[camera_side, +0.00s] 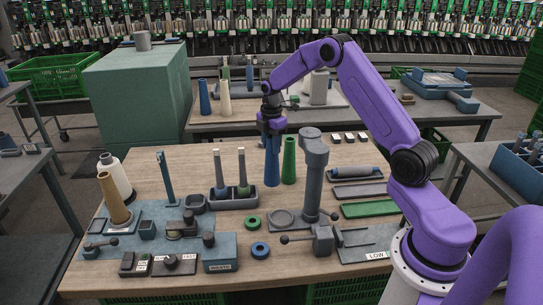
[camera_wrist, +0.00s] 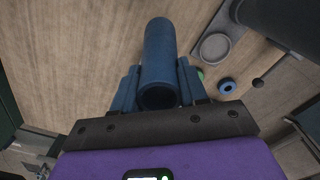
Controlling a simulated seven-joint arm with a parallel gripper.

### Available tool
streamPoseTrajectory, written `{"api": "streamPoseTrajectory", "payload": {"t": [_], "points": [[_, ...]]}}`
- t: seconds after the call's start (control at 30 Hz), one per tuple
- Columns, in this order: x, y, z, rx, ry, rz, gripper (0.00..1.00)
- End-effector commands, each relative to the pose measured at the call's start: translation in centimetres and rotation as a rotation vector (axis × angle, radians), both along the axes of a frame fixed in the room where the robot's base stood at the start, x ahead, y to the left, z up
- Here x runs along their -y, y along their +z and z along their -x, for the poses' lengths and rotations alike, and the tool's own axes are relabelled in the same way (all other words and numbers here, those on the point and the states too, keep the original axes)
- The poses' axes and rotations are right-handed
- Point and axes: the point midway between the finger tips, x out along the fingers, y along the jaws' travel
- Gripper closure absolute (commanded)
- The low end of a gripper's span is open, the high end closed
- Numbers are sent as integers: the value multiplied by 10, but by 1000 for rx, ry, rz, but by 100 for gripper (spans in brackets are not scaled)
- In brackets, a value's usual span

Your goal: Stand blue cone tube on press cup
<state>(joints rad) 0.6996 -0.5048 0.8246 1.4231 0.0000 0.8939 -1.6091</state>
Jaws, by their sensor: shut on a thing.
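The blue cone tube (camera_side: 272,165) is upright in the side view, with my gripper (camera_side: 271,130) shut on its top end. I cannot tell whether its base touches the table. In the wrist view the blue tube (camera_wrist: 158,55) runs between the fingers of my gripper (camera_wrist: 160,92), with its open end towards the camera. The press cup, a shallow grey round dish (camera_side: 283,219), is empty on the table in front of the tube, beside the grey press column (camera_side: 314,180). The cup also shows in the wrist view (camera_wrist: 214,48), right of the tube.
A green cone tube (camera_side: 289,160) stands close right of the blue one. A dark holder (camera_side: 232,200) with two spindles is at the left. A green ring (camera_side: 253,222) and a blue ring (camera_side: 260,250) lie near the cup. Flat trays (camera_side: 369,208) lie right of the press.

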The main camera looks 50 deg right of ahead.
Motion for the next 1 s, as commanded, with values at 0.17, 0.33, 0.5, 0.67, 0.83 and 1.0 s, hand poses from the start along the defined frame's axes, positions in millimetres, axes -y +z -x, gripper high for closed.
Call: {"api": "streamPoseTrajectory", "payload": {"t": [0.17, 0.33, 0.5, 0.67, 0.83, 1.0], "points": [[0, 29, -1, 3, 0, 0, 84], [0, 48, -1, 3, -1, 0, 84], [0, 61, 0, 2, -1, 0, 84], [0, 72, -1, 2, -1, 0, 84], [0, 83, 0, 2, -1, 0, 84], [0, 95, -1, 2, -1, 0, 84]]}}
